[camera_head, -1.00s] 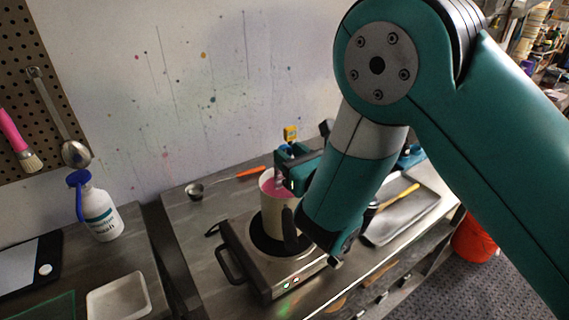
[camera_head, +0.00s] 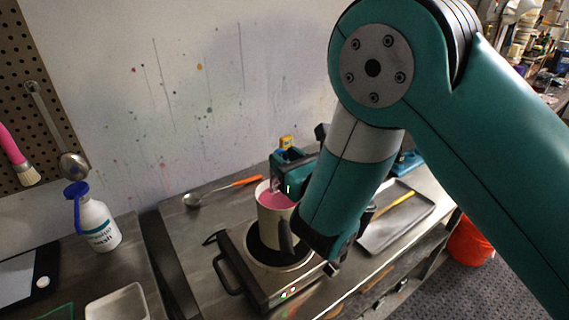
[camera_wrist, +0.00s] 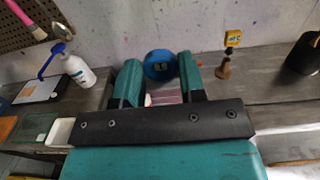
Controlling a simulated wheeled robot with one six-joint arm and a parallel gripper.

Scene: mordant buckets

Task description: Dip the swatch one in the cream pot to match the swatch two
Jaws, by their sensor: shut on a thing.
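The cream pot (camera_head: 270,222) stands upright on a hotplate and holds pink liquid (camera_head: 278,199). My arm hides part of the pot's right side. I cannot make out swatch two.
The hotplate (camera_head: 240,262) has lit lamps. A spoon with an orange handle (camera_head: 245,181) lies behind it. A metal tray (camera_head: 385,235) is at right, a white bottle (camera_head: 100,228) at left.

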